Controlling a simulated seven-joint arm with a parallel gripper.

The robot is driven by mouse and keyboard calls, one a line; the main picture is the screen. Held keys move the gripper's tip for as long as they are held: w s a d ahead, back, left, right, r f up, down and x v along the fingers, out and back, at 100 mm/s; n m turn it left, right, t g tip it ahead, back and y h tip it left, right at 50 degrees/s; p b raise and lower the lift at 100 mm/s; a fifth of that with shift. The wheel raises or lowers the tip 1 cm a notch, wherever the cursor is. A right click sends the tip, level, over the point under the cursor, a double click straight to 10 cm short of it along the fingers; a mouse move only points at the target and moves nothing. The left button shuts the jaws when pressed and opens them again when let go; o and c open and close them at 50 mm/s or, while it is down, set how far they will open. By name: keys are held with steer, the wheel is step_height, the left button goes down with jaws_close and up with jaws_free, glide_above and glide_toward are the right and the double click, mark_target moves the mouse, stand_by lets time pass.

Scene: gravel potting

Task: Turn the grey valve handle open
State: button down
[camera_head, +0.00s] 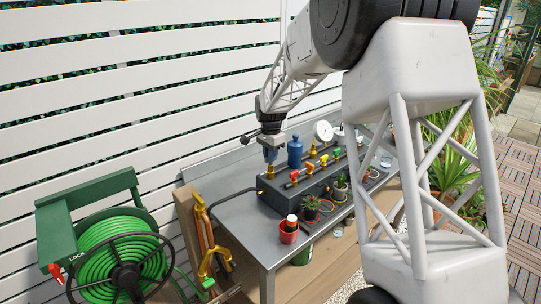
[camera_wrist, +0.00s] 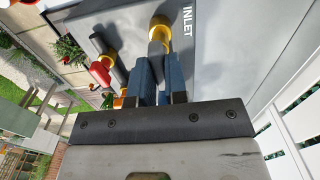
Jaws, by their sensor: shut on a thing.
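The grey valve handle (camera_wrist: 157,46) shows in the wrist view, reaching from a gold fitting (camera_wrist: 161,24) beside the white INLET label (camera_wrist: 187,20). My gripper (camera_wrist: 160,72) has its two blue fingers on either side of the handle and is shut on it. The handle's far end is hidden between the fingers. In the head view my gripper (camera_head: 271,153) points down at the left end of the dark manifold box (camera_head: 277,190). A yellow fitting (camera_head: 270,172) shows just below the fingertips; the handle itself cannot be made out there.
A blue bottle (camera_head: 295,152) and a gauge (camera_head: 323,131) stand behind.

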steer(key=shift+n, duration=0.3)
steer(key=n, duration=0.8)
steer(key=shift+n, duration=0.3)
steer(key=n, duration=0.4)
steer(key=shift+n, duration=0.3)
steer(key=shift+r+n, duration=0.1)
steer(key=shift+n, duration=2)
steer(key=c, duration=1.1)
jaws_free()
steer(key=shift+c, duration=0.2)
